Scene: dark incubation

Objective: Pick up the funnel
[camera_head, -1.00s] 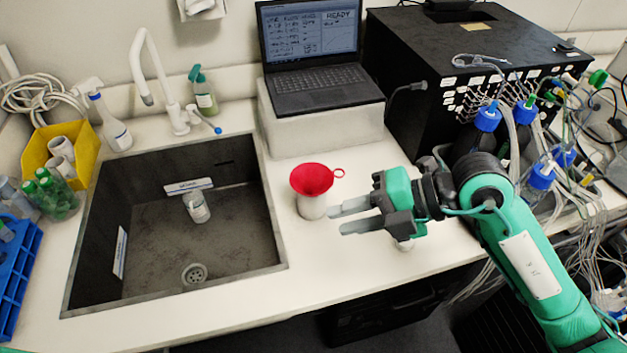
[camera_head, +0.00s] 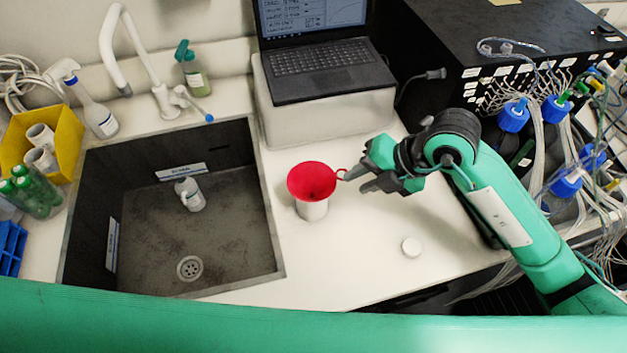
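The red funnel (camera_head: 311,181) sits upright in the mouth of a white container (camera_head: 312,210) on the counter, right of the sink. Its small ring handle (camera_head: 341,174) points right, toward my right gripper. My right gripper (camera_head: 354,184) is just right of the funnel, with its fingertips beside the ring handle. Its two grey fingers are apart and nothing shows between them. I cannot tell whether a fingertip touches the ring. My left gripper is not in view.
A sink (camera_head: 200,235) with a small white bottle (camera_head: 189,194) in it lies to the left. A laptop (camera_head: 318,60) on a white block stands behind the funnel. Blue-capped bottles and tubes (camera_head: 553,110) crowd the right. Counter in front is clear.

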